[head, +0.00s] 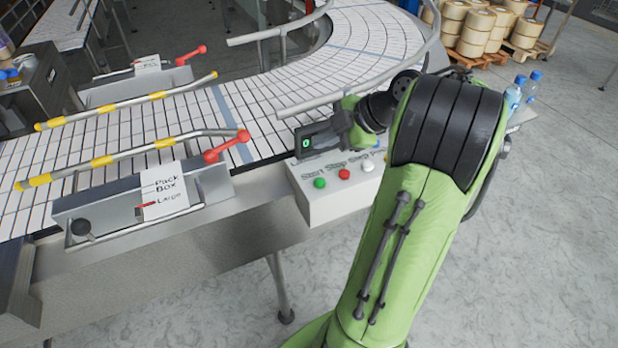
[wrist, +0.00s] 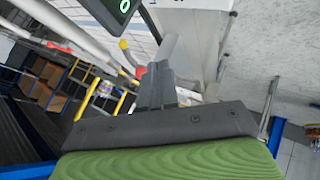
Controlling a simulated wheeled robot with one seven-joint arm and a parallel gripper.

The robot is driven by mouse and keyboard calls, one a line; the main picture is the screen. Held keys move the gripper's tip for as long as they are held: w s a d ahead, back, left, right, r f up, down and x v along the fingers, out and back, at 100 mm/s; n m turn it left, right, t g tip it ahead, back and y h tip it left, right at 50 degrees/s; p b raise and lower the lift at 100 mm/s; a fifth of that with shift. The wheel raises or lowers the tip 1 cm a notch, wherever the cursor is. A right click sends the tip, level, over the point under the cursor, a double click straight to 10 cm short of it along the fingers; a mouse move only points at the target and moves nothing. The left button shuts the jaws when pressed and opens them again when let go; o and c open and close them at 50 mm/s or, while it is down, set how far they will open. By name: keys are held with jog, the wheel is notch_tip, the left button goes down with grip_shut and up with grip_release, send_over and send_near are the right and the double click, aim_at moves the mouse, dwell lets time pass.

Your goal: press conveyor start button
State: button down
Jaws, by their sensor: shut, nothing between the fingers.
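The white control box (head: 330,208) stands at the conveyor's near edge. Its green button (head: 320,183) is labelled Start. A red button (head: 344,174) labelled Stop and a white button (head: 368,166) sit to its right. A dark display (head: 305,143) showing a green 0 is behind the buttons. My gripper (wrist: 168,50) is shut and empty in the wrist view, pointing towards the white box and display. My fingertips cannot be made out in the head view, where my arm's end is above and behind the box. No button can be made out in the wrist view.
The conveyor (head: 150,125) curves away behind the box. Guide rails with a red handle (head: 228,146) and a Pack Box sign (head: 165,190) are to the left. Bottles (head: 515,95) stand at the right. The floor in front is clear.

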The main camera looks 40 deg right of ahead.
aim_at(324, 182)
notch_tip(324, 182, down, 9)
jog(key=b, duration=0.8)
jog(key=shift+d, duration=0.1)
dwell(1.6)
jog(key=shift+f+b, duration=0.35)
jog(key=shift+b, duration=0.1)
